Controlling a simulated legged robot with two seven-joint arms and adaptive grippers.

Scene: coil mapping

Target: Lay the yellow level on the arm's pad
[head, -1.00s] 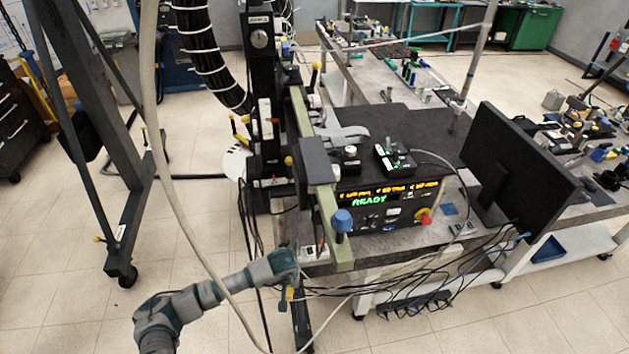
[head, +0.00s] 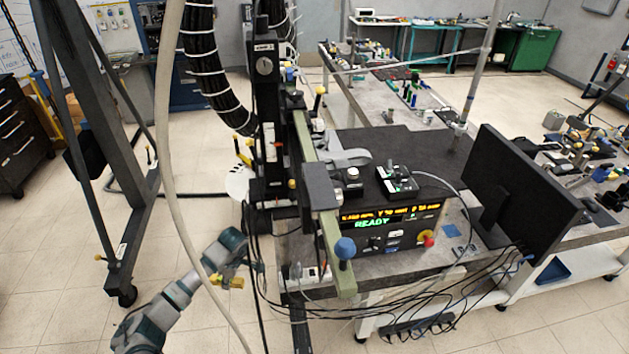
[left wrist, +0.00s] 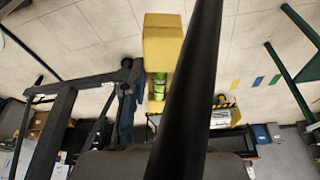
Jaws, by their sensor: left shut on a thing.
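The yellow level (head: 230,282) is in my left gripper (head: 243,268), left of the bench's front corner and above the floor. In the left wrist view the yellow level (left wrist: 163,40) shows close up, with green vials in its body; a dark bar hides part of it. My left gripper is shut on it; its fingertips are small and hard to make out in the head view. The pale green arm (head: 330,240) runs along the bench's left side, up and right of my gripper. A dark pad-like block (head: 320,187) sits on it. My right gripper is not in view.
A blue knob (head: 345,248) stands at the green arm's near end. A READY control box (head: 390,228) and a monitor (head: 525,190) are on the bench. Loose cables (head: 440,290) hang at its front. A pale hose (head: 165,150) crosses before my left arm. A dark frame (head: 120,240) stands left.

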